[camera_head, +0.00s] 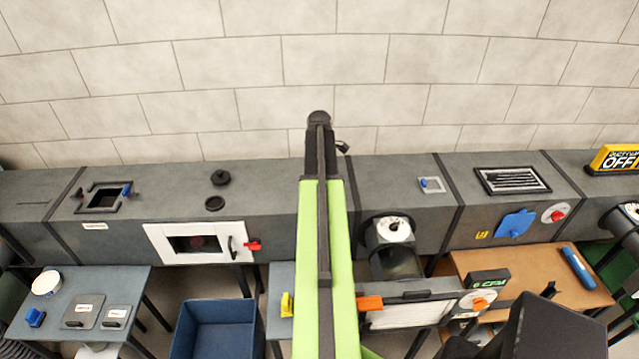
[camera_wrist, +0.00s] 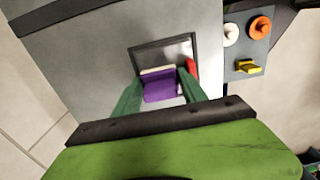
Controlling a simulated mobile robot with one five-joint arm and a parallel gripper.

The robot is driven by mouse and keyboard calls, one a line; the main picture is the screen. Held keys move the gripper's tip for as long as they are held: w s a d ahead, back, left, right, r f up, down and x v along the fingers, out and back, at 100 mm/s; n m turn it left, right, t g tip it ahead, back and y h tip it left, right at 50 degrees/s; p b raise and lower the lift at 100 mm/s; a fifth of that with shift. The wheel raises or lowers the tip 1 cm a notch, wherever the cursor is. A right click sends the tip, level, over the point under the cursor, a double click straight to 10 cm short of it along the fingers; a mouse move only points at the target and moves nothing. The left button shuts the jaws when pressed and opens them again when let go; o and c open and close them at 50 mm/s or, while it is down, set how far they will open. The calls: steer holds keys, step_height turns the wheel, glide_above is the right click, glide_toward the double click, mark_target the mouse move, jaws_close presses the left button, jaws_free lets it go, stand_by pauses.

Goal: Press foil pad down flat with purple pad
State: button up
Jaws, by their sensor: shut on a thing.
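The purple pad (camera_wrist: 159,91) is held between the green fingers of my gripper (camera_wrist: 162,77) in the wrist view. A pale strip lies along its far edge. Beyond it is a shiny silver square in a dark frame (camera_wrist: 176,45) on the grey duct, which looks like the foil pad. The purple pad overlaps the near part of this square, and I cannot tell whether it touches it. A small red piece (camera_wrist: 191,67) is beside the right finger. In the head view, my arm hides the gripper, the purple pad and this part of the duct.
A panel with white, orange and yellow knobs (camera_wrist: 250,42) is right of the square. In the head view, the grey duct (camera_head: 270,190) runs along the wall. A blue bin (camera_head: 215,330) and a table with plates (camera_head: 140,275) stand left; a brown table (camera_head: 540,262) stands right.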

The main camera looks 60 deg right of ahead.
steer(key=shift+r, duration=0.1)
step_height(320, 180, up, 7)
steer(key=p, duration=0.7)
